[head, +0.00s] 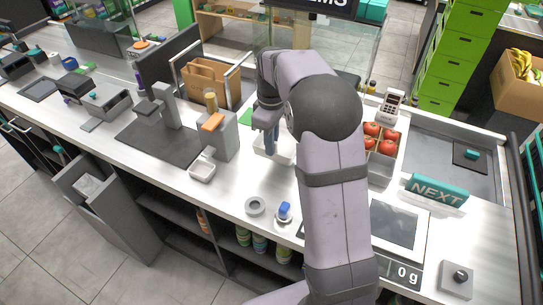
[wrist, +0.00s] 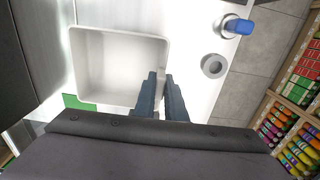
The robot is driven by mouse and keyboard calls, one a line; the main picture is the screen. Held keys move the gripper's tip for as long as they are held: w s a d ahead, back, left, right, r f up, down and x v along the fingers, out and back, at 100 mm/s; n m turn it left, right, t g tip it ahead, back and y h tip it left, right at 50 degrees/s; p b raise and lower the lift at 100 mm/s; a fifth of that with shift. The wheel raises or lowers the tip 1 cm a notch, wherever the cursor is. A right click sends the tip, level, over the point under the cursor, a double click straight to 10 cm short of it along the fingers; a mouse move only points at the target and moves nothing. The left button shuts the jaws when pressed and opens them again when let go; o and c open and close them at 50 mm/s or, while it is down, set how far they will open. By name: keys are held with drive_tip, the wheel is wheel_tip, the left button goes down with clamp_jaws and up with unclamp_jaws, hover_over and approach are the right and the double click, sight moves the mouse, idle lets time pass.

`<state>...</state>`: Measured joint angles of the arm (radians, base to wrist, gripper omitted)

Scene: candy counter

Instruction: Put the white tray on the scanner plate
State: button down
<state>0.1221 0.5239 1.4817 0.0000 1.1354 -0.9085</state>
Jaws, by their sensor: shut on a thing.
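My gripper (head: 271,143) is over the middle of the counter. In the wrist view its two dark fingers (wrist: 161,76) are shut on the right wall of the white tray (wrist: 120,62). The tray is empty, rectangular and level, and shows partly behind my arm in the head view (head: 287,155). I cannot tell whether it touches the counter. A large dark flat plate (head: 150,143) with a grey post lies to the left on the counter, and looks like the scanner plate.
A smaller white dish (head: 202,169) sits left of the tray, near a grey box with an orange top (head: 213,122). A grey ring (head: 255,206) and a blue-handled item (head: 284,211) lie near the front edge. Tomatoes (head: 387,146) and a scale (head: 393,226) are right.

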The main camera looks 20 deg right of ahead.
drive_tip(key=shift+r, duration=1.5)
drive_tip(key=shift+d, duration=0.35)
drive_tip(key=s+d+r+m+p, duration=0.2)
drive_tip(key=s+d+r+m, duration=0.15)
drive_tip(key=s+d, duration=0.45)
drive_tip(key=s+d+r+m+p, duration=0.1)
drive_tip(key=s+d+r+m, duration=0.3)
drive_tip(key=d, duration=0.8)
drive_tip(key=s+d+m, duration=0.2)
drive_tip(key=s+d, duration=0.1)
drive_tip(key=s, duration=0.6)
drive_tip(key=s+a+f+m, duration=0.2)
drive_tip(key=f+m, duration=0.3)
drive_tip(key=m, duration=0.3)
drive_tip(key=shift+s+a+f+p, duration=0.35)
drive_tip(key=shift+a+p, duration=0.1)
drive_tip(key=shift+a, duration=0.15)
drive_tip(key=shift+m, duration=0.25)
